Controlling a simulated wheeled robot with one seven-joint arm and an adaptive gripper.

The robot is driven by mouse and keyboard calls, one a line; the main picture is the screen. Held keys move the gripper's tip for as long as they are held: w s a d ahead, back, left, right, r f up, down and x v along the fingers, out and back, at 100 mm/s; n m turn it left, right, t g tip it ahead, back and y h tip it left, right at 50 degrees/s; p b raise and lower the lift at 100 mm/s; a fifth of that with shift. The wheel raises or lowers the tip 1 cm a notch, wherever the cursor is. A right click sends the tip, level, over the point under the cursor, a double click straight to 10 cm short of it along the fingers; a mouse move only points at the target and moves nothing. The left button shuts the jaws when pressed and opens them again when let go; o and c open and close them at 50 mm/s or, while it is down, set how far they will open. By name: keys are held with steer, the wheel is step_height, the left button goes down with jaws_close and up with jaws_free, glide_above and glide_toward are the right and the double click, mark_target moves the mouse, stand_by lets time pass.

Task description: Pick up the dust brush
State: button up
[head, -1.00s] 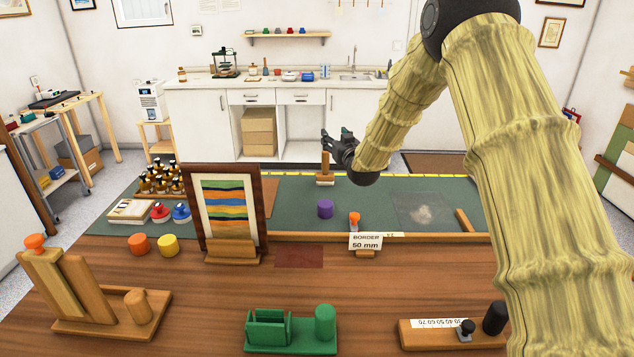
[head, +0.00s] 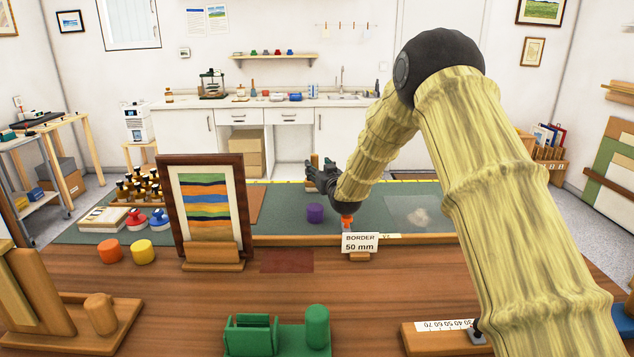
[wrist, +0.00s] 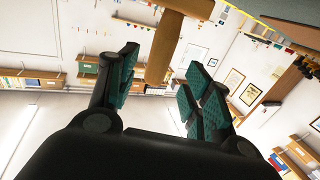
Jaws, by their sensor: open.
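The dust brush stands on the green mat at the back of the bench. My gripper (head: 314,172) is open, in front of the brush and above the mat. In the wrist view the brush's wooden handle (wrist: 165,45) shows between the two open fingers (wrist: 163,74). I cannot tell whether any finger touches it. The bristles are out of sight.
The "BORDER 50 mm" card (head: 360,243) is nearer. A framed striped print (head: 208,207) stands to the left, with dark bottles (head: 138,187) behind it. The mat (head: 275,222) is bare around the cylinder.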

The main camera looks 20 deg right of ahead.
mark_target(316, 164)
steer(key=shift+w+p, duration=0.3)
steer(key=shift+w, duration=2.25)
jaws_close()
